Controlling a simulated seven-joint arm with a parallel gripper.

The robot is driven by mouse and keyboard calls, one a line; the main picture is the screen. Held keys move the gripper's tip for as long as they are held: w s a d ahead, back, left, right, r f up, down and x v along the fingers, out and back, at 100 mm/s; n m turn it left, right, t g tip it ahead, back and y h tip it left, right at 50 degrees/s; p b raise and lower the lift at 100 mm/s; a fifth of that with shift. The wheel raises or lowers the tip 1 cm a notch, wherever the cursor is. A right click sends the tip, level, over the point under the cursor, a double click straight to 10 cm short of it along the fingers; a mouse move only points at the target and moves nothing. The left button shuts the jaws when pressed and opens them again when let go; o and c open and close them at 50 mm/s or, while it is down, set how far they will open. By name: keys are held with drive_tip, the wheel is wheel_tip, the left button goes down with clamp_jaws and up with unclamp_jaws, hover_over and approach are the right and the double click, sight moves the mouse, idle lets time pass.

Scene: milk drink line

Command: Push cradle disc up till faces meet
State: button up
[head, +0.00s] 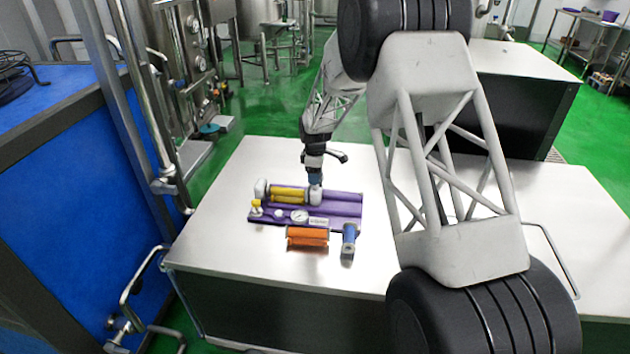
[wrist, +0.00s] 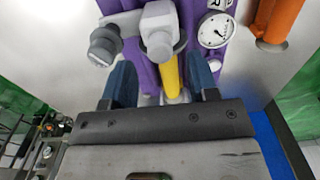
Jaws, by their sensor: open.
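A purple cradle (head: 344,210) lies on the white table, with yellow cylinders (head: 289,192) along its left half. A pale grey upright block with a rounded end (head: 316,195) stands at mid-cradle, at the right end of the yellow cylinders; it also shows in the wrist view (wrist: 158,22). I cannot tell for certain which part is the disc, or whether any faces touch. My gripper (head: 315,180) points down just over the grey block. In the wrist view its blue fingers (wrist: 161,64) are apart, on either side of the yellow cylinder (wrist: 171,78), with nothing clamped.
A round gauge (head: 299,216) sits on the cradle's front. A dark grey knob (wrist: 104,46) is beside the block. An orange roller (head: 308,236) and a blue cylinder (head: 348,238) are on the table in front. The table (head: 225,235) is clear to the left.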

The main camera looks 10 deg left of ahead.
drive_tip(key=shift+r, duration=2)
drive_tip(key=shift+s+d+r, duration=0.1)
drive_tip(key=shift+d+r, duration=0.1)
drive_tip(key=shift+r, duration=0.05)
drive_tip(key=s+d+r+m+t, duration=0.1)
drive_tip(key=s+d+r+m, duration=0.8)
drive_tip(key=s+d+r, duration=1.3)
drive_tip(key=s+d+m, duration=0.3)
drive_tip(key=s, duration=0.8)
drive_tip(key=s+d+r+m+t, duration=0.1)
drive_tip(key=s+d+m, duration=0.2)
drive_tip(key=s, duration=0.9)
drive_tip(key=s+d+r+m, duration=0.1)
drive_tip(key=s+d+m, duration=0.2)
drive_tip(key=s, duration=0.8)
drive_tip(key=shift+s+d+t, duration=0.3)
drive_tip(key=shift+d, duration=0.95)
